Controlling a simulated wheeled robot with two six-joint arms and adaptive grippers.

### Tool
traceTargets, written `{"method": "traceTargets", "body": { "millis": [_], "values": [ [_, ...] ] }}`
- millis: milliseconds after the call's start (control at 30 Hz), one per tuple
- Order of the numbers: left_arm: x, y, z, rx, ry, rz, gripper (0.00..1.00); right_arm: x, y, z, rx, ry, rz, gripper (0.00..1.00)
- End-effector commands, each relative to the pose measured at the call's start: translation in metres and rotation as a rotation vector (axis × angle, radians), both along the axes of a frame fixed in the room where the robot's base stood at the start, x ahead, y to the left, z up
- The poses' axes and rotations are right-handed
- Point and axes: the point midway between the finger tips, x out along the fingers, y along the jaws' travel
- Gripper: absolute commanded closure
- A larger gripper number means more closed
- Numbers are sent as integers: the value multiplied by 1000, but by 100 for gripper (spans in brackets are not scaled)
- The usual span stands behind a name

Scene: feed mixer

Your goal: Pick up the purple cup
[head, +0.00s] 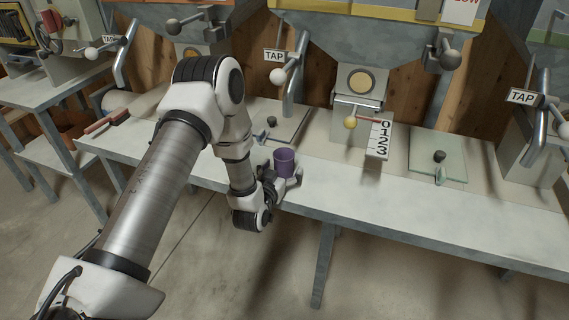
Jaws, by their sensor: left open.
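The purple cup (285,162) stands upright near the front edge of the pale bench. My left gripper (284,180) is low at the bench front, right by the cup. Its jaws are open, with one finger showing at the cup's lower right. The rest of the gripper is partly hidden by my wrist, so I cannot tell whether it touches the cup. My right gripper is not in view.
The bench (430,200) is clear along its front to the right. Behind the cup are a dark-edged plate (290,118), a number card (379,138) and machine hoppers with levers. A glass plate (437,158) lies further right. A red-handled brush (108,121) lies left.

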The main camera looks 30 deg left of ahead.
Motion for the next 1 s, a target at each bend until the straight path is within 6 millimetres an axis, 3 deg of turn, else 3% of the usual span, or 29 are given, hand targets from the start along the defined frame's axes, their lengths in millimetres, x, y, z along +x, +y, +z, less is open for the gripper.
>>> {"method": "traceTargets", "body": {
  "millis": [100, 300, 467, 500, 567, 600, 867, 1000],
  "values": [
    [12, 3, -2, 1, -1, -1, 10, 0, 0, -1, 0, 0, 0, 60],
    [13, 3, -2, 0, 1, -1, 14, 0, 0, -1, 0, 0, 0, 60],
    [13, 3, -2, 0, 1, -1, 70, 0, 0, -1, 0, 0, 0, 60],
    [12, 2, -2, 0, 1, -1, 76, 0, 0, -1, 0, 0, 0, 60],
    [12, 2, -2, 0, 1, -1, 76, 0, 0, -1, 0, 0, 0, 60],
    [13, 2, -2, 0, 1, -1, 82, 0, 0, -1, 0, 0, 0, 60],
    [11, 2, 0, 0, 1, -1, 82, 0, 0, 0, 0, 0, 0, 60],
    [1, 0, 12, -2, 0, 0, 82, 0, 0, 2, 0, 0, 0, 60]
  ]
}}
